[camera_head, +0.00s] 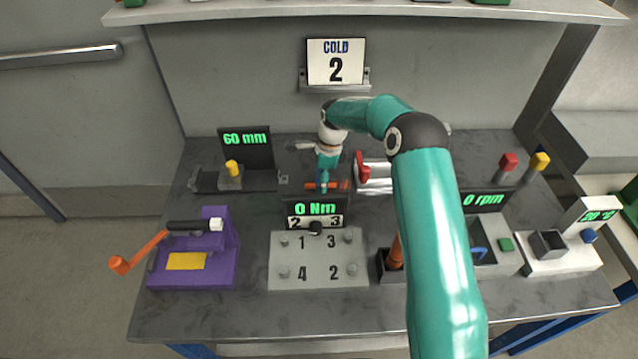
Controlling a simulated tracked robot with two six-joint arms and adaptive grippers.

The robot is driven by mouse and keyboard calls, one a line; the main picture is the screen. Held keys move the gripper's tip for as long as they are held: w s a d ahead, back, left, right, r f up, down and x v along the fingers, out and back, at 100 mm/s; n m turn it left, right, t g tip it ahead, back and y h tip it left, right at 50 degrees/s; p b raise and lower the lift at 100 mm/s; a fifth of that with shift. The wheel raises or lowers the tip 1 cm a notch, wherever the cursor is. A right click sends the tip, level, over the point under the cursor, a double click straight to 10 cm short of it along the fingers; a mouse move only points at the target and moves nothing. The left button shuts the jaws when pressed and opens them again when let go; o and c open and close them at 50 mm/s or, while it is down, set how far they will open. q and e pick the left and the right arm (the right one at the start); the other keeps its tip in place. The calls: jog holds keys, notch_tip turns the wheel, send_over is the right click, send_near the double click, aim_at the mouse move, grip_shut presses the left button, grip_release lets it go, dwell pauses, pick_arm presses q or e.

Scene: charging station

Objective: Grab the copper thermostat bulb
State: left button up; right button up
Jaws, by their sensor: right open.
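A short copper-orange bar (312,186), which looks like the copper thermostat bulb, lies across the bench just behind the 0 Nm display. My right arm comes in from the lower right and bends over the bench. My right gripper (324,184) points down at the bar, and its fingertips overlap the bar in the picture. The gripper is open. The fingers hide the middle of the bar, and I cannot tell whether they touch it. My left gripper is not in view.
A 0 Nm display (315,209) and a numbered plate (318,273) stand in front of the gripper. A purple crank device (222,262) is at left, a 60 mm display (246,146) behind it. An orange handle (395,252) stands beside my arm. The bench's front edge is clear.

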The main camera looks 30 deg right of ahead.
grip_shut()
jog(key=shift+r, duration=0.1)
dwell(0.3)
